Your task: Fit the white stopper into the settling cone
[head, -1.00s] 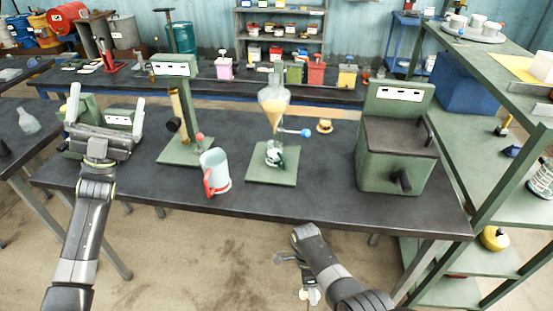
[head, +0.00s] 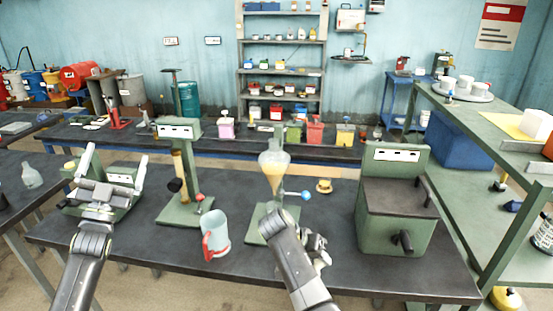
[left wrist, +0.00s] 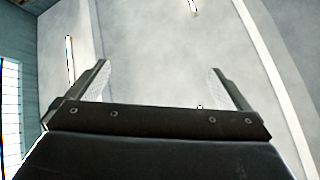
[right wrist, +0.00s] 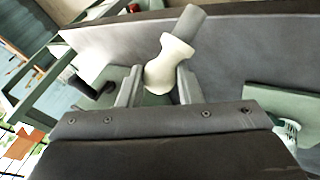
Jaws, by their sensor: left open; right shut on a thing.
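The settling cone (head: 273,173) is a clear glass vessel with amber liquid, upright on a green stand in the middle of the table. Its top is in view; its lower part is partly hidden by my right arm. My right gripper (head: 318,250) is right of and nearer than the stand, apart from the cone. It is shut on the white stopper (right wrist: 170,62), whose pale, waisted body sits between the fingers with a greyer cylindrical end pointing away. My left gripper (head: 115,172) is open and empty at the left, over the table near a green device.
A large green box (head: 395,200) stands right. A blue-knobbed tap (head: 306,195) juts right from the cone.

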